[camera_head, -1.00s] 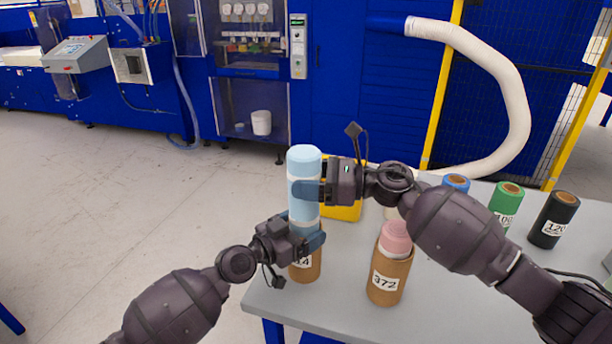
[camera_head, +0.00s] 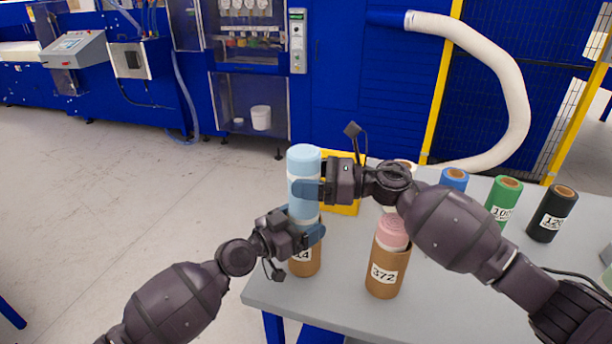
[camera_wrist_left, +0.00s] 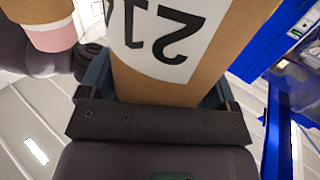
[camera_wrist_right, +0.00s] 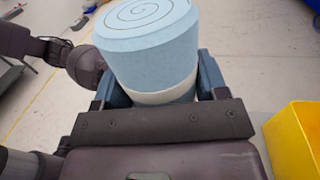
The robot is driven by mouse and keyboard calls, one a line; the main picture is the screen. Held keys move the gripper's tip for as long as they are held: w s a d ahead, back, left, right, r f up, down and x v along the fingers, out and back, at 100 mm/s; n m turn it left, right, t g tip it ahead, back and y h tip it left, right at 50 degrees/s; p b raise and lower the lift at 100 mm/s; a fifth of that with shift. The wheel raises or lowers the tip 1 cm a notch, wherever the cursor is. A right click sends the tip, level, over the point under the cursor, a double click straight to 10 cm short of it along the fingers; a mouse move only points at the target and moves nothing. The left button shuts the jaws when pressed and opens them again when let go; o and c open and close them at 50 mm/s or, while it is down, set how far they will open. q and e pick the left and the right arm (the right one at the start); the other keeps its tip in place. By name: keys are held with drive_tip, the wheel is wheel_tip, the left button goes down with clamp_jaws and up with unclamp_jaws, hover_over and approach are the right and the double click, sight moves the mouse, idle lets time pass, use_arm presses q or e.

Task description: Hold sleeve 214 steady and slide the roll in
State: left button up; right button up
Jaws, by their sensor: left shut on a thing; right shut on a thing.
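Sleeve 214, a tan cardboard tube (camera_head: 305,267), is upright at the table's front left; its large "21" label (camera_wrist_left: 165,35) shows upside down in the left wrist view. My left gripper (camera_head: 306,231) is shut around its upper part. The light blue foam roll (camera_head: 303,160), with a white band, stands upright directly above and in line with the sleeve. My right gripper (camera_head: 305,190) is shut on the roll near its white band; the spiral top (camera_wrist_right: 148,12) shows in the right wrist view. My left gripper hides the sleeve's mouth, so I cannot tell how deep the roll's lower end sits.
Sleeve 372 (camera_head: 384,272) with a pink roll (camera_head: 392,232) stands to the right. A yellow bin (camera_head: 345,168) is behind. The table's front left edge is close to sleeve 214.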

sight(318, 205)
drive_tip(key=shift+s+f, duration=0.25)
drive_tip(key=shift+f, duration=1)
use_arm(q)
drive_tip(key=shift+a+f, duration=0.1)
use_arm(e)
drive_tip(key=shift+a+f, duration=0.15)
drive_tip(key=shift+f, duration=0.25)
use_arm(q)
drive_tip(key=shift+s, duration=0.2)
use_arm(e)
drive_tip(key=shift+s+f, duration=0.15)
drive_tip(key=shift+f, duration=0.55)
use_arm(q)
drive_tip(key=shift+s+d, duration=0.15)
drive_tip(key=shift+d, duration=0.05)
use_arm(e)
drive_tip(key=shift+f, duration=0.7)
drive_tip(key=shift+r, duration=0.1)
use_arm(q)
drive_tip(key=shift+w+a, duration=0.15)
drive_tip(key=shift+w, duration=0.35)
use_arm(e)
drive_tip(key=shift+w+r, duration=0.2)
drive_tip(key=shift+r, duration=2)
drive_tip(key=shift+w+r, duration=0.15)
drive_tip(key=shift+r, duration=2.05)
